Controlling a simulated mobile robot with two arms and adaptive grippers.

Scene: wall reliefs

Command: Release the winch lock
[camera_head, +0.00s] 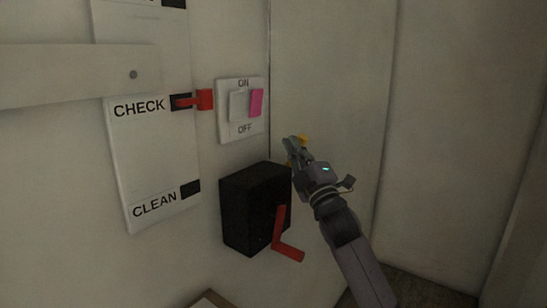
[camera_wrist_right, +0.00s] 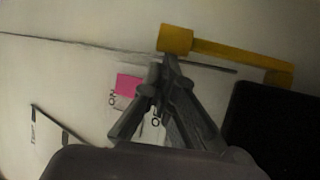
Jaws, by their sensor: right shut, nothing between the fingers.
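The winch is a black box (camera_head: 252,212) on the wall with a red crank (camera_head: 281,236) on its front. A yellow lever (camera_head: 302,139) shows just past my right gripper (camera_head: 293,146), mostly hidden behind it. In the right wrist view the yellow lever (camera_wrist_right: 228,50) is a bar with a thick knob at one end. Its other end reaches the edge of the black box (camera_wrist_right: 275,125). My right gripper (camera_wrist_right: 167,64) is shut and empty, its tips right at the knob; I cannot tell if they touch. My left gripper is not in view.
An ON/OFF switch (camera_head: 238,107) with a pink part is above the box. Left of it, a white panel (camera_head: 150,160) marked CHECK and CLEAN has a red lever (camera_head: 203,99) at CHECK. Bare wall (camera_head: 330,80) lies to the right.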

